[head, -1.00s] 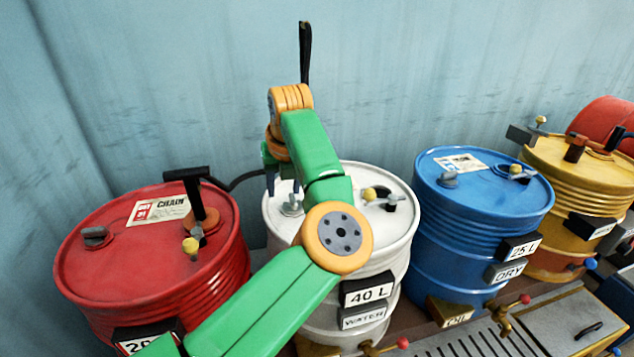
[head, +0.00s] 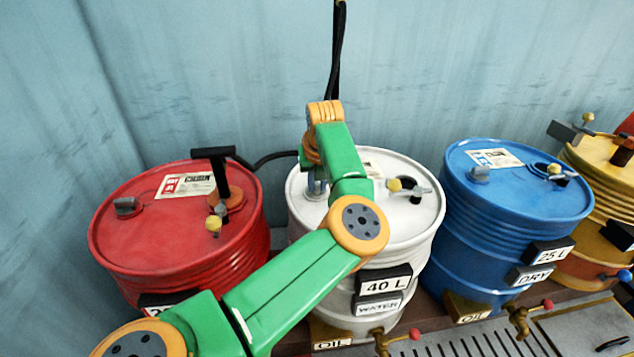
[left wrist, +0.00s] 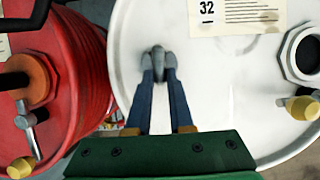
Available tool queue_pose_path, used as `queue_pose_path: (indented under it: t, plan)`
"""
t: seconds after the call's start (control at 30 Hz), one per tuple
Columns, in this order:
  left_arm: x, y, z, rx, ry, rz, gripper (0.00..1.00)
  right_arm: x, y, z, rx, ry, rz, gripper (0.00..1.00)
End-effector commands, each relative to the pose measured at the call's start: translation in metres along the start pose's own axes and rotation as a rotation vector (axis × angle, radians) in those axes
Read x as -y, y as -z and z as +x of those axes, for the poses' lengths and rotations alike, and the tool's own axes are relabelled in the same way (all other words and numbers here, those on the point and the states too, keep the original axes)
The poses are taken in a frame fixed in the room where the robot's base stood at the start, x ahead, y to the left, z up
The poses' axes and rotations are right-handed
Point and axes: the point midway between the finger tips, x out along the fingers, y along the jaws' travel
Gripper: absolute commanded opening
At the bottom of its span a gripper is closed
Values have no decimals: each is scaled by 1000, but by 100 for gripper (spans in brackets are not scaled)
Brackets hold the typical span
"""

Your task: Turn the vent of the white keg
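The white keg (head: 405,215) stands between the red and blue kegs and bears a "40 L" plate (head: 383,287) and a "WATER" plate (head: 378,307). Its vent is a small grey knob (left wrist: 158,66) on the left part of the lid in the left wrist view. My left gripper (left wrist: 158,72) points down at the lid, with one finger on each side of the vent. The fingers look closed against the knob. In the head view my left gripper (head: 316,188) and wrist largely hide the vent. My right gripper is not in view.
The red keg (head: 150,240) has a black T-handle (head: 218,165) and a dark hose near my wrist. A yellow-knobbed valve (head: 400,186) is on the white lid's right side. The blue keg (head: 475,225) and yellow keg (head: 600,175) stand to the right. Red-handled taps (head: 383,340) are in front.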

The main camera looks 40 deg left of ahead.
Motion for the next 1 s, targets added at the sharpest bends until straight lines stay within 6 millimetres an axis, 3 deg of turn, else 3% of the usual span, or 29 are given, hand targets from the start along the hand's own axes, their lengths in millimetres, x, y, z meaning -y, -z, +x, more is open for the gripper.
queue_pose_path:
  t: [0.47,1.0]
  plan:
    - [-2,0,2,2,14,36,0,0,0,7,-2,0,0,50]
    - [-11,-2,4,4,181,436,0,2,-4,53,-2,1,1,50]
